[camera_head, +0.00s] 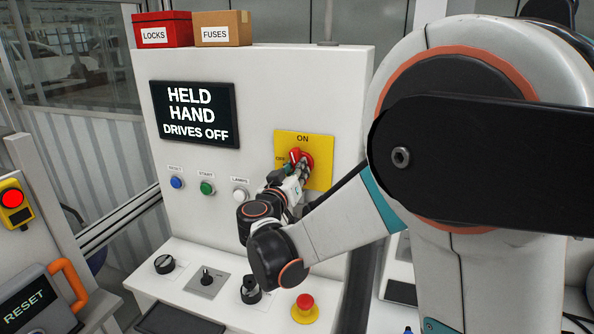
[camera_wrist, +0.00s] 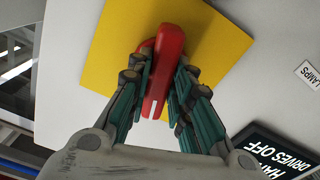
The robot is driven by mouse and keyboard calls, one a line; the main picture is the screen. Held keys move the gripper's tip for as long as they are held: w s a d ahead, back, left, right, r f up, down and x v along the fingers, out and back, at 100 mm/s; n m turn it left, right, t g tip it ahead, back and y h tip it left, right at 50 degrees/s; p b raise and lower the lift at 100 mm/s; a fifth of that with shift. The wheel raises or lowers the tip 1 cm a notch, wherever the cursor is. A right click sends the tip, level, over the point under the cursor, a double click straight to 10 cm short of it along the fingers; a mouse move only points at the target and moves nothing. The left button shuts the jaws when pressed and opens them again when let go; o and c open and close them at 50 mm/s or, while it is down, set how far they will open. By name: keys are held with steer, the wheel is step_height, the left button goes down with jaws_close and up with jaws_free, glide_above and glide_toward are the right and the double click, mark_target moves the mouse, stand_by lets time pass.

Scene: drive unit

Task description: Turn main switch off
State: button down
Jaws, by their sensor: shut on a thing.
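The main switch is a red rotary handle (camera_head: 306,160) on a yellow plate (camera_head: 318,184) marked ON at the top and OFF at the left. It is on the white cabinet's front panel. In the wrist view the red handle (camera_wrist: 166,65) stands out from the yellow plate (camera_wrist: 215,30), with a white mark near its end. My gripper (camera_wrist: 160,95) has its fingers on both sides of the handle and is shut on it. In the head view my gripper (camera_head: 297,172) partly covers the handle and the plate's lower left. The handle's exact angle is hard to tell there.
A display (camera_head: 195,114) reads HELD HAND DRIVES OFF. Blue, green and white buttons sit below it. The ledge holds black knobs (camera_head: 207,280) and a red emergency button (camera_head: 305,302) below my arm. A red LOCKS box (camera_head: 163,29) and a FUSES box (camera_head: 222,28) stand on top.

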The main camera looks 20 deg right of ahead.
stand_by(0.4)
steer(key=shift+n+b, duration=1.8)
steer(key=shift+n, duration=5.4)
steer(key=c, duration=1.4)
jaws_free()
steer(key=shift+a, duration=0.1)
steer(key=shift+c, duration=0.2)
